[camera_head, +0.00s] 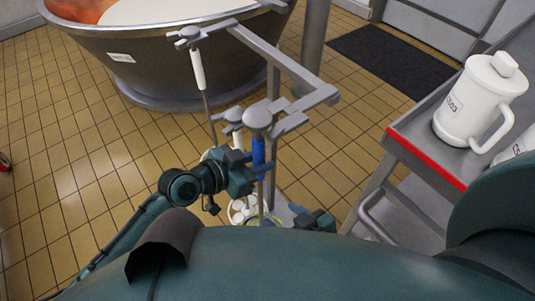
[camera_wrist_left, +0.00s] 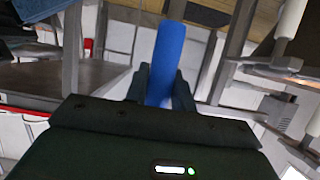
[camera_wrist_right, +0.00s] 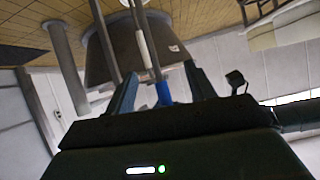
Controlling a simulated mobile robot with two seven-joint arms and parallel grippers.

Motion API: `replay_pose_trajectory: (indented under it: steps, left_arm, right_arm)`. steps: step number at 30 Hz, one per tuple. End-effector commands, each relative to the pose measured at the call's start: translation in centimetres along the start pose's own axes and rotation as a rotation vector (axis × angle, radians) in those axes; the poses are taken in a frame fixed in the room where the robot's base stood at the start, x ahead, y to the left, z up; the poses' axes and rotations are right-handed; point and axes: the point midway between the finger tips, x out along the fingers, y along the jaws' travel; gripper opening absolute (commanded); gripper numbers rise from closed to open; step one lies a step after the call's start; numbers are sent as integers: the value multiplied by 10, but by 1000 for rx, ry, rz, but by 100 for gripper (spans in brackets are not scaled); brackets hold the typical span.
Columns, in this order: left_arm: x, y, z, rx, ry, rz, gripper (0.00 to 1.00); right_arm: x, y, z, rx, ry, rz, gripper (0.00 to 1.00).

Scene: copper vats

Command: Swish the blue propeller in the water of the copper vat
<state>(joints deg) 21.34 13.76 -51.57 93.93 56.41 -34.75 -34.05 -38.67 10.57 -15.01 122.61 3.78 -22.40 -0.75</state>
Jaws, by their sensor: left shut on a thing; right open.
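The blue propeller has a blue handle (camera_head: 258,152) and a round metal knob at its top. It stands upright at the fork of a grey rack (camera_head: 300,75); I cannot tell whether the knob rests on the fork. My left gripper (camera_head: 252,168) is shut on the blue handle, which also shows between its fingers in the left wrist view (camera_wrist_left: 170,55). The lower end is hard to make out. My right gripper (camera_wrist_right: 160,85) is open, low and to the right of the propeller in the head view. The copper vat (camera_head: 160,62) stands at the upper left, with pale liquid (camera_head: 165,10) inside.
White-handled tools (camera_head: 198,70) hang on the rack. A white bucket (camera_head: 236,212) with white things in it is below. A cart with a red edge (camera_head: 428,158) at right holds white jugs (camera_head: 475,105). A dark mat (camera_head: 390,62) lies behind.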

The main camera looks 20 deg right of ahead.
Motion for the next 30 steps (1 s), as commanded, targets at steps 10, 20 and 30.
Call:
replay_pose_trajectory:
  steps: [10, 20, 30]
  left_arm:
    - [-11, 0, 0, 1, 8, -1, 0]
    - [-19, -1, 3, 2, 7, -2, 0]
    - [-45, -1, 13, 1, 7, -3, 0]
  right_arm:
    - [0, 0, -1, 1, 1, -1, 55]
    - [0, -2, -2, 11, 4, 0, 55]
    - [1, -2, -2, 12, 5, 0, 55]
